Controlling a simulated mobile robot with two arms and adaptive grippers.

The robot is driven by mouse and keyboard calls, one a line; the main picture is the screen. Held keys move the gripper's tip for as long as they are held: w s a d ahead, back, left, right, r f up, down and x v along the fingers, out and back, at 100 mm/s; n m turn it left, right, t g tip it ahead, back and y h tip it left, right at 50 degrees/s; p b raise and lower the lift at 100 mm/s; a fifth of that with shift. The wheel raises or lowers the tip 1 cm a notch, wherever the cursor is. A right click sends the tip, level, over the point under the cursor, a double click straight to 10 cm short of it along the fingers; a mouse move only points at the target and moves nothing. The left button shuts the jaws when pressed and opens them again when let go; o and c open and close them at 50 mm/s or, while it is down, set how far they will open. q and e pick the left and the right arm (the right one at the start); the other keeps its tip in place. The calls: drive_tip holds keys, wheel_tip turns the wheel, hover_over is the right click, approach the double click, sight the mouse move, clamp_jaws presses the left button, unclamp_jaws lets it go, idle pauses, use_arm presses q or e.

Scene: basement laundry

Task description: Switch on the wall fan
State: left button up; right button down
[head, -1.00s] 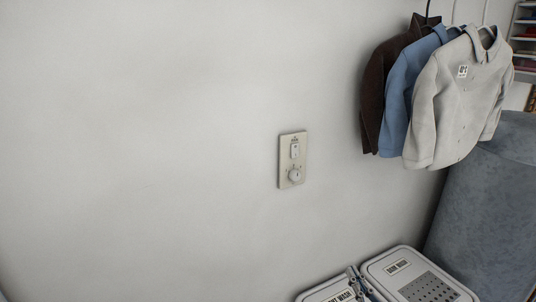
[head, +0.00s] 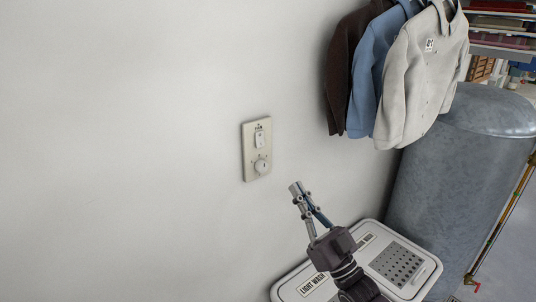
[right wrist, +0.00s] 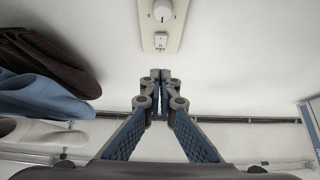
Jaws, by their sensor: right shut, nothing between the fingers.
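A cream wall plate (head: 250,171) is fixed on the white wall in the head view. It carries a small rocker switch (head: 260,138) above a round knob (head: 261,166). The fan itself is not in view. My right gripper (head: 297,188) is shut and empty, below and to the right of the plate, apart from it. In the right wrist view the plate (right wrist: 173,38) appears upside down at the top, with the knob (right wrist: 162,10) above the switch (right wrist: 161,41), beyond the closed fingertips (right wrist: 160,75). My left gripper is not in view.
Brown, blue and white shirts (head: 425,75) hang on the wall to the right. A large grey tank (head: 450,170) and a shelf (head: 500,40) are further right. The wall left of the plate is bare.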

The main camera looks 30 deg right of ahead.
sight(261, 141)
drive_tip(key=p+x, duration=0.1)
drive_tip(key=x, duration=0.3)
drive_tip(key=w+f+p+x, duration=0.1)
drive_tip(key=p+x, duration=0.1)
drive_tip(key=x, duration=0.1)
drive_tip(key=p+x, duration=0.2)
drive_tip(key=x, duration=0.2)
drive_tip(key=shift+w+a+f, duration=0.1)
drive_tip(key=shift+w, duration=0.35)
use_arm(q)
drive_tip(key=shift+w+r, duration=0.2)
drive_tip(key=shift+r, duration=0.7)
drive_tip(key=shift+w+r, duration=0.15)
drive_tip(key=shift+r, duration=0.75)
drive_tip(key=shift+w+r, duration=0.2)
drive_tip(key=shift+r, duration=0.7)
use_arm(e)
drive_tip(key=shift+w+f, duration=0.15)
drive_tip(key=shift+w, duration=0.35)
